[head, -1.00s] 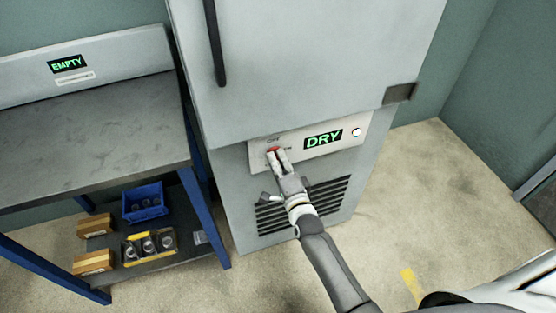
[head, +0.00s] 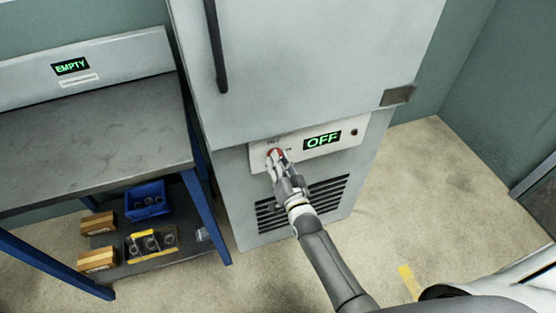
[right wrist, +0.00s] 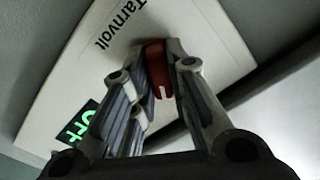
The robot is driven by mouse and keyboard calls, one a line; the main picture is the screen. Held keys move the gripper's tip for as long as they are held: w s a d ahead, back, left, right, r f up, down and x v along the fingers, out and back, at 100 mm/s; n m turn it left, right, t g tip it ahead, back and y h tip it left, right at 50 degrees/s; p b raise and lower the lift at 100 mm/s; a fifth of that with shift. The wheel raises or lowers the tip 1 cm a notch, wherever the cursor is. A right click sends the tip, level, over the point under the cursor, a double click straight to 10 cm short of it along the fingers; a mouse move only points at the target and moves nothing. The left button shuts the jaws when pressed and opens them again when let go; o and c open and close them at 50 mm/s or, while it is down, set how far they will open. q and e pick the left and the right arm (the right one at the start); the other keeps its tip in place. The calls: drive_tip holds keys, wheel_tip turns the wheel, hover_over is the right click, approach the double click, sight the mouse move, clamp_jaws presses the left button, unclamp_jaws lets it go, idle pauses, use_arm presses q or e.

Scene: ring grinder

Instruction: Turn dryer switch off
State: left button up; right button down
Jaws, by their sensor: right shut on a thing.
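The dryer (head: 300,70) is a tall grey cabinet with a pale control panel (head: 345,147) low on its front. Its display (head: 322,140) reads OFF in green, and the round lamp (head: 354,132) beside it is dark. The red switch knob (head: 272,153) is at the panel's left end, mostly hidden by my right gripper (head: 276,161). In the right wrist view the red knob (right wrist: 156,82), with a white mark, sits between the fingers of my right gripper (right wrist: 160,75), which is shut on it. My left gripper is not in view.
A dark-topped workbench (head: 90,130) with blue legs stands left of the dryer, with an EMPTY display (head: 70,67) behind it. Its lower shelf holds a blue bin (head: 147,200), cardboard boxes (head: 97,261) and a tray of rings (head: 150,245). The floor right of the dryer is clear.

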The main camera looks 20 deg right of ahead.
drive_tip(key=n, duration=0.6)
drive_tip(key=shift+p, duration=0.3)
drive_tip(key=shift+f+n, duration=0.1)
drive_tip(key=shift+n, duration=0.2)
drive_tip(key=c, duration=1.4)
unclamp_jaws()
drive_tip(key=s, duration=1.2)
drive_tip(key=shift+d, duration=0.2)
